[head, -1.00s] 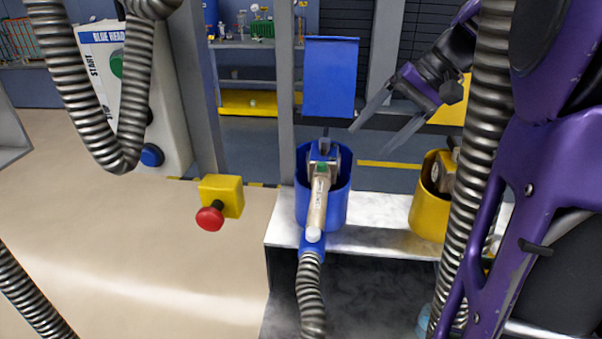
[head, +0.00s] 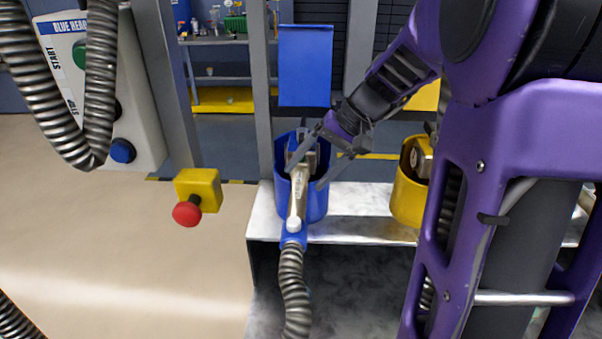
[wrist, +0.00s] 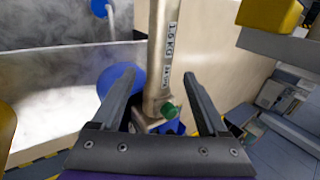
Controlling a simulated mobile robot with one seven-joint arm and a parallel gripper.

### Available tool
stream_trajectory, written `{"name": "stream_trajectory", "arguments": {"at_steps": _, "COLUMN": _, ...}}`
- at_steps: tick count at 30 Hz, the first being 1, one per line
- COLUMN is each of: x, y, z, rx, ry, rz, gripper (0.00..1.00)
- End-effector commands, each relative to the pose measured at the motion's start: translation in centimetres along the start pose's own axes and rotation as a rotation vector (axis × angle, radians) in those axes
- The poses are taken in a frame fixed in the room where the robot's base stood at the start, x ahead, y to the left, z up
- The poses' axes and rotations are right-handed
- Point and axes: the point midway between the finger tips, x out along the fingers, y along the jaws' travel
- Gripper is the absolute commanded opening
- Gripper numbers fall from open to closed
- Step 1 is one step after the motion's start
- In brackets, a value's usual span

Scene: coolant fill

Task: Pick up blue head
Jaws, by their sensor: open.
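The blue head (head: 299,195) is a metallic nozzle with a blue collar and a grey corrugated hose. It rests in a blue cup-shaped holder (head: 317,205) on the metal shelf. My gripper (head: 306,174) is at the upper part of the head, with its two fingers apart. In the wrist view, the head's pale body (wrist: 160,60), marked "1.5 KG", and a green button stand between the open fingers (wrist: 160,85). I cannot tell whether either finger touches it. My gripper and wrist hide part of the head's top.
A yellow holder (head: 408,205) with another head stands to the right on the metal shelf (head: 350,232). A red emergency knob on a yellow box (head: 198,190) and a "BLUE HEAD" start/stop panel (head: 135,75) are to the left. A corrugated hose hangs at upper left.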

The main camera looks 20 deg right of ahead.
Motion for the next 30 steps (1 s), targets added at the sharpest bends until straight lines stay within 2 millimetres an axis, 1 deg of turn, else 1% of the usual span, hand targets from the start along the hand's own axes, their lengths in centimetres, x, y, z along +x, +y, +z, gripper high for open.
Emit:
{"name": "stream_trajectory", "arguments": {"at_steps": 1, "x": 1.1, "y": 0.1, "z": 0.1, "rx": 0.001, "ry": -0.005, "rz": -0.001, "gripper": 0.77}}
{"name": "stream_trajectory", "arguments": {"at_steps": 6, "x": 3.4, "y": 0.2, "z": 0.0, "rx": 0.0, "ry": -0.003, "rz": 0.0, "gripper": 0.77}}
{"name": "stream_trajectory", "arguments": {"at_steps": 9, "x": 4.0, "y": 0.2, "z": 0.0, "rx": 0.0, "ry": -0.002, "rz": 0.0, "gripper": 0.77}}
{"name": "stream_trajectory", "arguments": {"at_steps": 15, "x": 4.0, "y": 0.2, "z": -0.1, "rx": 0.0, "ry": -0.001, "rz": 0.0, "gripper": 0.77}}
{"name": "stream_trajectory", "arguments": {"at_steps": 16, "x": 4.0, "y": 0.2, "z": -0.1, "rx": 0.0, "ry": -0.001, "rz": 0.0, "gripper": 0.75}}
{"name": "stream_trajectory", "arguments": {"at_steps": 28, "x": 4.0, "y": 0.2, "z": -0.1, "rx": 0.001, "ry": 0.0, "rz": 0.0, "gripper": 0.03}}
{"name": "stream_trajectory", "arguments": {"at_steps": 29, "x": 4.0, "y": 0.2, "z": -0.1, "rx": 0.001, "ry": 0.0, "rz": 0.0, "gripper": 0.0}}
{"name": "stream_trajectory", "arguments": {"at_steps": 30, "x": 4.0, "y": 0.2, "z": -0.1, "rx": 0.001, "ry": 0.0, "rz": 0.0, "gripper": 0.0}}
